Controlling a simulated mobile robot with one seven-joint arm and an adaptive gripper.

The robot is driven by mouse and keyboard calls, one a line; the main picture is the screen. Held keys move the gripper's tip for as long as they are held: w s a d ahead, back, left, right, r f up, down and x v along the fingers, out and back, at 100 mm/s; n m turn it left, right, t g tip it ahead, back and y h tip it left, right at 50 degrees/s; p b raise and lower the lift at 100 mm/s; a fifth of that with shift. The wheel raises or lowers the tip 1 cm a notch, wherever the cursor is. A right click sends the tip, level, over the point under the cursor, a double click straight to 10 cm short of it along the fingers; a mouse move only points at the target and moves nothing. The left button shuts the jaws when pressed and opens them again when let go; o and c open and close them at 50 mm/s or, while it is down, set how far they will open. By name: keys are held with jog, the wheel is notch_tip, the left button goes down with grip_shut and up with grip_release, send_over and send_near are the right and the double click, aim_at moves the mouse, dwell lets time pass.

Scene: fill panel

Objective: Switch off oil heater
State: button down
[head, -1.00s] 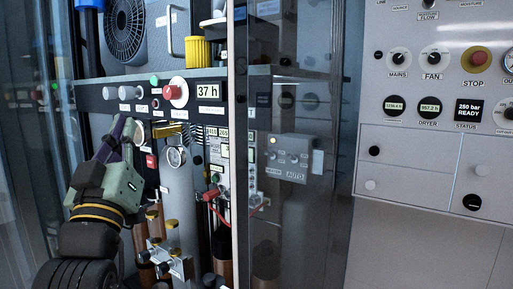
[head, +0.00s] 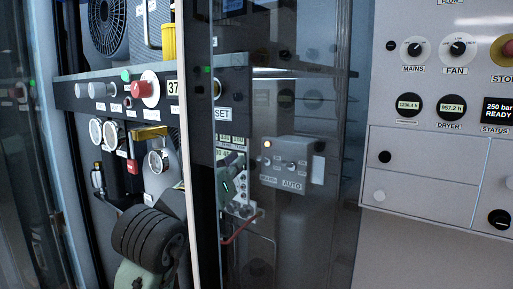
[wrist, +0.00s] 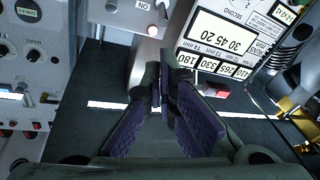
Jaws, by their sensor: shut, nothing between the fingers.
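A grey control box (head: 292,166) with a lit orange lamp, two small switches and an AUTO label shows through the clear panel in the head view. Its other label is too small to read; I cannot confirm it is the oil heater. In the wrist view, a grey box (wrist: 134,14) with a toggle, a lit lamp and an upside-down ON label is at the top. My gripper (wrist: 165,72) is shut and empty, its tips below that box and apart from it in the picture. In the head view, part of my gripper shows behind the panel; its fingertips are unclear.
The clear panel (head: 330,100) with a pale vertical edge stands before the box. Gauges (head: 158,161) and a red knob (head: 150,88) are at left. A red button (wrist: 216,92) and a label plate (wrist: 225,40) lie right of my fingers in the wrist view.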

jog(key=p+x, duration=0.3)
jog(key=x, duration=0.7)
jog(key=shift+s+f+t+b, duration=0.1)
jog(key=shift+f+t+b, duration=0.05)
jog(key=shift+t+b, duration=0.15)
jog(key=shift+a, duration=0.1)
dwell(0.3)
